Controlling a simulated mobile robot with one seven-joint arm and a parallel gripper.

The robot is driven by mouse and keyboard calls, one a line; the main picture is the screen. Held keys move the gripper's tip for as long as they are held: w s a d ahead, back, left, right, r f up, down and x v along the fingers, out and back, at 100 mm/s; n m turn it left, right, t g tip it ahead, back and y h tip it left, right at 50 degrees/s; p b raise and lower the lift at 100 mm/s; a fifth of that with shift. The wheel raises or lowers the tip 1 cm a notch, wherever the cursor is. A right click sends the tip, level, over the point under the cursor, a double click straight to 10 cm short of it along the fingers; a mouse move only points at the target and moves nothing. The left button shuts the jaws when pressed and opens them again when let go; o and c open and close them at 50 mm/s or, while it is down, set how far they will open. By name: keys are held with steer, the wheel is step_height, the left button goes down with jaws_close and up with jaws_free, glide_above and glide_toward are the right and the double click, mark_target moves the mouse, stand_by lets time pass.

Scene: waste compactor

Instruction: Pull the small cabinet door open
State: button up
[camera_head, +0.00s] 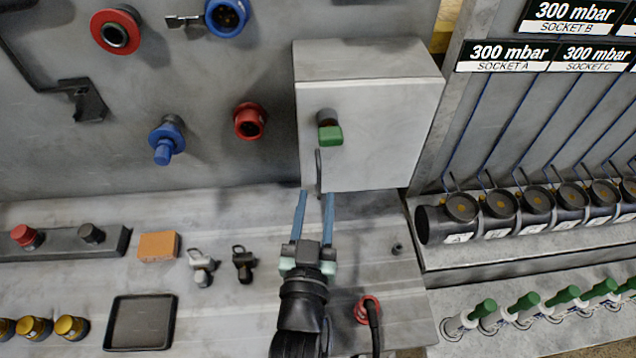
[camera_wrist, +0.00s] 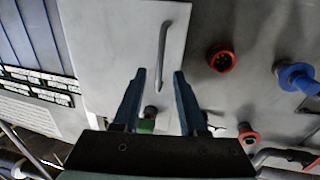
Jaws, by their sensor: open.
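The small cabinet (camera_head: 375,85) is a light grey box on the grey wall panel, and its door looks shut. My gripper (camera_head: 316,194) has two blue fingers, spread apart and empty, just below the handle in the head view. In the wrist view one end of the handle appears between the fingertips (camera_wrist: 160,72); I cannot tell the depth gap.
Red (camera_head: 249,121) and blue (camera_head: 166,140) sockets stick out left of the cabinet. An orange block (camera_head: 158,245), a black tray (camera_head: 141,322) and small clamps lie on the bench. A row of black pipe fittings (camera_head: 460,212) stands at the right. A red plug (camera_head: 366,309) sits beside my arm.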

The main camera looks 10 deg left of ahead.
mark_target(319, 184)
steer(key=shift+w+a, duration=0.1)
steer(key=shift+w, duration=1.65)
jaws_close()
